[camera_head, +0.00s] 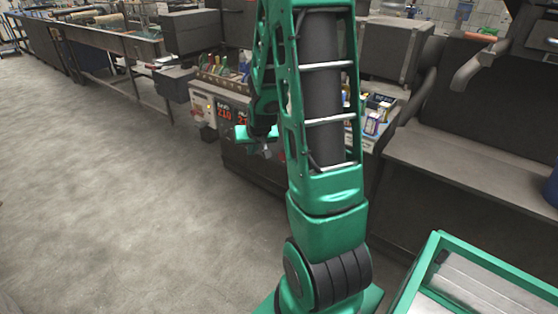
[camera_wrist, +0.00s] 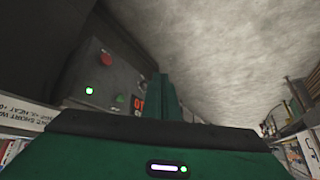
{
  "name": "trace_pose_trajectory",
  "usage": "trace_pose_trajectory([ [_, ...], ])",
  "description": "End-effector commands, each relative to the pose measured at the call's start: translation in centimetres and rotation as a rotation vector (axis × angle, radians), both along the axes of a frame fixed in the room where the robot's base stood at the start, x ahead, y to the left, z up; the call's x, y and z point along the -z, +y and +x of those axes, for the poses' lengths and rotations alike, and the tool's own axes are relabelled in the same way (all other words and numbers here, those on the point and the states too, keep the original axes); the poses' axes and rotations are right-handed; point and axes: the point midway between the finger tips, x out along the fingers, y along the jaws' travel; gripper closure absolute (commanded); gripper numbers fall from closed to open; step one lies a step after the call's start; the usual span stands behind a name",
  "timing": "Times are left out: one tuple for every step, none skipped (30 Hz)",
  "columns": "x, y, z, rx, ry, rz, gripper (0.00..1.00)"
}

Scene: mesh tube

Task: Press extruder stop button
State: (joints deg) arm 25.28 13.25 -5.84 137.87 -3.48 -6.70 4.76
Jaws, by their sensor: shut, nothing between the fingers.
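The extruder's control panel (camera_wrist: 122,77) fills the upper left of the wrist view. It carries a round red button (camera_wrist: 106,58), a lit green light (camera_wrist: 89,90) and a small green button (camera_wrist: 120,98). Red digits (camera_wrist: 139,96) are partly hidden behind my fingers. My gripper (camera_wrist: 167,76) is shut and empty, with its fingertips in front of the panel and to the right of the red button. I cannot tell whether they touch the panel. In the head view, my gripper (camera_head: 266,152) hangs by the machine front, close to the red digits (camera_head: 224,114).
Bottles and boxes (camera_head: 376,112) stand on the machine top behind my arm. A green-framed cart (camera_head: 480,262) is at the lower right, and a dark bench (camera_head: 465,165) is at the right. Grey floor (camera_head: 120,215) is open on the left.

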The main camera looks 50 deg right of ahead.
Motion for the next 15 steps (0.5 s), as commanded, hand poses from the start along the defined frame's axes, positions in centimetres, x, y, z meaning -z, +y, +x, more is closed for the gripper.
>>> trace_pose_trajectory([
  [1.5, -0.7, 1.3, 0.008, -0.033, 0.000, 1.00],
  [2.1, -1.1, 2.1, 0.012, -0.057, -0.002, 1.00],
  [2.9, -1.5, 3.2, 0.019, -0.093, -0.004, 1.00],
  [3.6, -1.9, 3.9, 0.024, -0.119, -0.006, 1.00],
  [4.2, -2.2, 4.7, 0.029, -0.145, -0.008, 1.00],
  [5.0, -2.7, 5.6, 0.038, -0.181, -0.008, 1.00],
  [5.7, -3.0, 6.2, 0.046, -0.207, -0.009, 1.00],
  [6.3, -3.4, 6.7, 0.053, -0.233, -0.010, 1.00],
  [7.2, -3.8, 7.5, 0.065, -0.270, -0.009, 1.00],
  [7.8, -4.1, 8.0, 0.075, -0.297, -0.009, 1.00],
  [8.4, -4.5, 8.4, 0.086, -0.325, -0.009, 1.00],
  [9.3, -4.9, 8.9, 0.101, -0.361, -0.008, 1.00],
  [9.9, -5.2, 9.2, 0.113, -0.388, -0.008, 1.00],
  [10.5, -5.6, 9.5, 0.126, -0.416, -0.008, 1.00],
  [11.3, -6.0, 9.8, 0.144, -0.454, -0.008, 1.00],
])
